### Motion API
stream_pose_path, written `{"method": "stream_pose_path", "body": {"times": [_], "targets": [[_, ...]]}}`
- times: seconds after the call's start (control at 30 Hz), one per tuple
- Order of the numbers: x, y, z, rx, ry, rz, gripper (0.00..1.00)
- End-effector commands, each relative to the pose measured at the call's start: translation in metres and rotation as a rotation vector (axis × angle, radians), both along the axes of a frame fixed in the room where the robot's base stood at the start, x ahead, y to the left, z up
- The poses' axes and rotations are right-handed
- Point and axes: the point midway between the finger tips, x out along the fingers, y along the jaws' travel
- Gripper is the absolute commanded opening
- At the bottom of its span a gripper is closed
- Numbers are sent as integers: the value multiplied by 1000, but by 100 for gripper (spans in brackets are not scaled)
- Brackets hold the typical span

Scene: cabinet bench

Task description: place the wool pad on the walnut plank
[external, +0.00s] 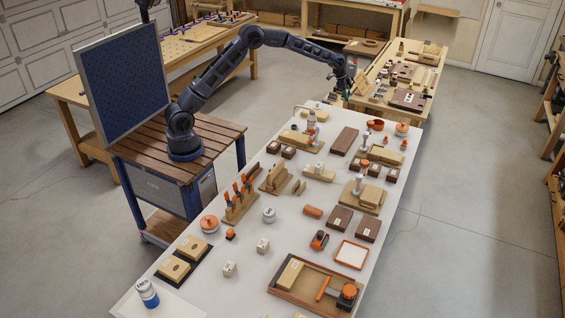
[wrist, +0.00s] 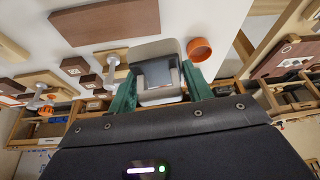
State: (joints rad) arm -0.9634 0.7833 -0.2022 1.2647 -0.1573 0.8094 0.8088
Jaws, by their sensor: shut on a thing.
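The walnut plank (external: 344,141) is a flat dark brown board lying on the white bench. It also shows at the upper left of the wrist view (wrist: 105,22). My gripper (external: 350,88) is above and beyond the far end of the white bench, well apart from the plank. In the wrist view, the green fingers of my gripper (wrist: 160,82) are shut on a pale grey, rounded block-like thing, apparently the wool pad (wrist: 153,49). A darker grey square shows on its near face. The held pad cannot be made out clearly in the external view.
An orange cup (wrist: 199,49) shows right of the held pad in the wrist view. Near the plank stand an orange pot (external: 375,125), a white-topped post (external: 363,145) and small dark blocks (external: 289,152). A crowded wooden bench (external: 408,98) stands beyond.

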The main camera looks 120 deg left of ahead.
Motion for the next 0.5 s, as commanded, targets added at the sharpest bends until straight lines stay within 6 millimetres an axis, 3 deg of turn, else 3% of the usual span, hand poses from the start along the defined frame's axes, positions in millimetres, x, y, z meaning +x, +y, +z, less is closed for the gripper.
{"method": "stream_pose_path", "body": {"times": [0.03,0.2,0.33,0.5], "targets": [[12,-20,4,0,0,-22,28],[40,-72,12,1,1,-79,28],[52,-99,15,2,1,-107,28],[58,-115,13,1,3,-123,28]]}}
